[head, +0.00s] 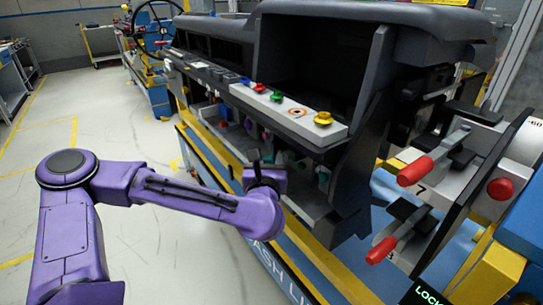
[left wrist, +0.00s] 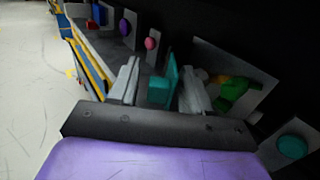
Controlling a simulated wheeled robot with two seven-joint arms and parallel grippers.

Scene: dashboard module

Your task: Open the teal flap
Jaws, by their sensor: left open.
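My left gripper (left wrist: 160,88) shows in the left wrist view with its two grey fingers apart. A teal upright piece (left wrist: 163,88), which looks like the teal flap or its tab, stands between the fingers, closer to the right one. I cannot tell whether a finger touches it. Its lower end is hidden by the gripper body. In the head view my left gripper (head: 258,164) is at the open lower shelf of the dashboard module, its fingertips hard to make out. My right gripper is not in view.
Near the fingers are a green part (left wrist: 235,92), a teal round knob (left wrist: 292,146) and a pink knob (left wrist: 150,43) on grey plates. The dark dashboard (head: 310,70) overhangs the shelf. Red-handled levers (head: 415,171) stand at the right. The floor at the left is clear.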

